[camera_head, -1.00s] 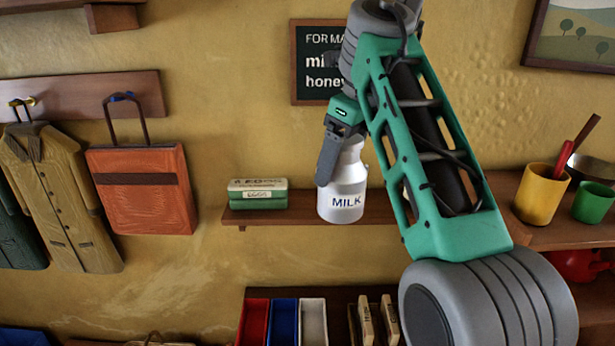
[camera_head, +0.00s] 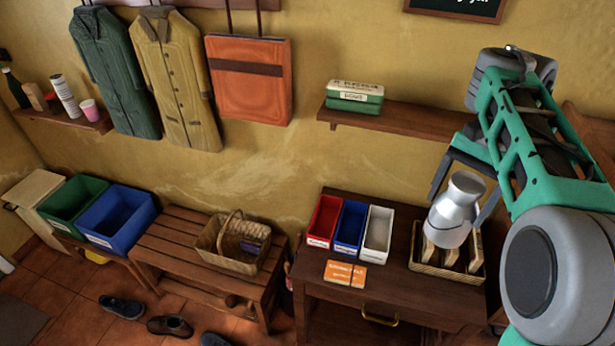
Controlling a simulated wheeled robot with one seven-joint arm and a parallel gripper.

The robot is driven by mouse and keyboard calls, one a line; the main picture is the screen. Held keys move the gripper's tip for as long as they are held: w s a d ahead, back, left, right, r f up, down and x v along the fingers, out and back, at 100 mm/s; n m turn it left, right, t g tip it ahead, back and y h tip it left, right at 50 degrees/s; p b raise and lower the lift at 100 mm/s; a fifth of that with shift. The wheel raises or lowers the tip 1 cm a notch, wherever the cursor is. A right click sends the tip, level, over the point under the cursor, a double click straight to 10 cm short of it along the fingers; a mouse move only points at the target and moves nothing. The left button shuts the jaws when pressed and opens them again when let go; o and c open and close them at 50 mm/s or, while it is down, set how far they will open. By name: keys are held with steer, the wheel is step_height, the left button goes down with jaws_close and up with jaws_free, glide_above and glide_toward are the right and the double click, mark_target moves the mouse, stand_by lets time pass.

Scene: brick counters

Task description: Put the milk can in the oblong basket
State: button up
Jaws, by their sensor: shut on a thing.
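The milk can (camera_head: 457,208) is a pale metallic can with a narrow neck, tilted in my gripper (camera_head: 460,202). My gripper's grey fingers are shut on it, one on each side. No label shows on it now. The can appears in front of a shallow wicker basket (camera_head: 418,262) on the dark table at right; that basket holds upright wooden pieces. Its height above that basket is hard to tell. A second wicker basket (camera_head: 210,240), oblong with a hoop handle, sits on the slatted bench at left with a dark purple item inside. I cannot tell which basket is meant by oblong.
Red (camera_head: 325,220), blue (camera_head: 350,226) and white (camera_head: 377,232) bins stand on the dark table (camera_head: 318,275) beside orange cards (camera_head: 345,274). Green and blue crates stand at far left.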

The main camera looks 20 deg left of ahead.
mark_target(461, 223)
steer(key=f+n, duration=0.1)
steer(key=s+d+f+n+h, duration=0.1)
steer(key=f+n, duration=0.1)
steer(key=d+f+n, duration=0.1)
steer(key=shift+s+f+n, duration=0.15)
steer(key=shift+s+n, duration=0.1)
steer(key=shift+n, duration=0.15)
steer(key=shift+f+n+h, duration=0.3)
steer(key=shift+f+n, duration=0.1)
steer(key=shift+f, duration=0.15)
steer(key=shift+f, duration=0.1)
